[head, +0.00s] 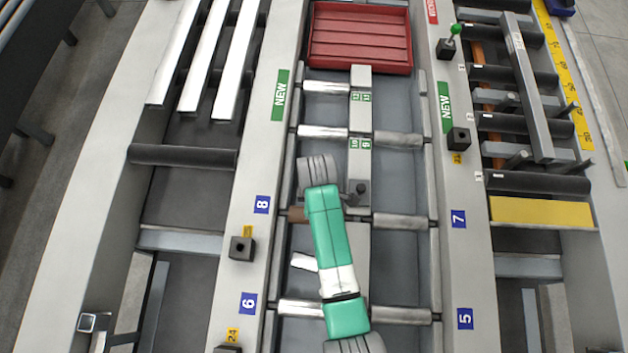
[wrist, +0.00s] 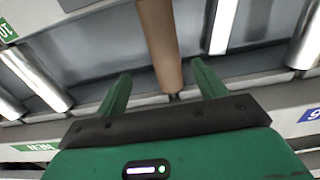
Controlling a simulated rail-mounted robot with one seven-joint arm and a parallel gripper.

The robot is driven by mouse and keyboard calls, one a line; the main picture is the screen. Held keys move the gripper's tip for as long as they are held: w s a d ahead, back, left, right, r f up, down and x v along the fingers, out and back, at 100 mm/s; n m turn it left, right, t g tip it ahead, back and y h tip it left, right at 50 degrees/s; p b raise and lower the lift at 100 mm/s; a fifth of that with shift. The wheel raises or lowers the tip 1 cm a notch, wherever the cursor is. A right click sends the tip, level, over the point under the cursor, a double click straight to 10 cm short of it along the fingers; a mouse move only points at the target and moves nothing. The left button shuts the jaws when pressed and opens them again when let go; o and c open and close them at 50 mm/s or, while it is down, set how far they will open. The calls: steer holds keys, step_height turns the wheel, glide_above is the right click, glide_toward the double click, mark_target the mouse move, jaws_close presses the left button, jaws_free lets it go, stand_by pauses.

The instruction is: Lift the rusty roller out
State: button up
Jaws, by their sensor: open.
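The rusty roller (wrist: 160,40) is brown and runs down from the top edge of the wrist view to a dark end pin near the side rail. In the head view only its left end (head: 297,214) shows, by the left rail; my arm hides the rest. My gripper (wrist: 162,72) is open, with one green finger on each side of the roller near that end. Gaps show between both fingers and the roller. The gripper's depth relative to the roller is hard to tell. In the head view my arm hides the fingers.
Shiny metal rollers (head: 325,132) lie in the same lane, on both sides of a grey centre strip (head: 360,110). A red tray (head: 360,40) stands at the lane's far end. Black posts stand on the left rail (head: 242,248) and right rail (head: 458,138).

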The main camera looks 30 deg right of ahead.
steer(key=shift+s+a+f, duration=0.15)
steer(key=shift+s+f, duration=0.15)
steer(key=shift+f, duration=0.05)
step_height(320, 180, down, 2)
steer(key=shift+s+f+b, duration=0.1)
steer(key=shift+b, duration=0.2)
step_height(320, 180, down, 5)
steer(key=shift+f+b, duration=0.1)
steer(key=shift+b, duration=0.85)
steer(key=c, duration=1.4)
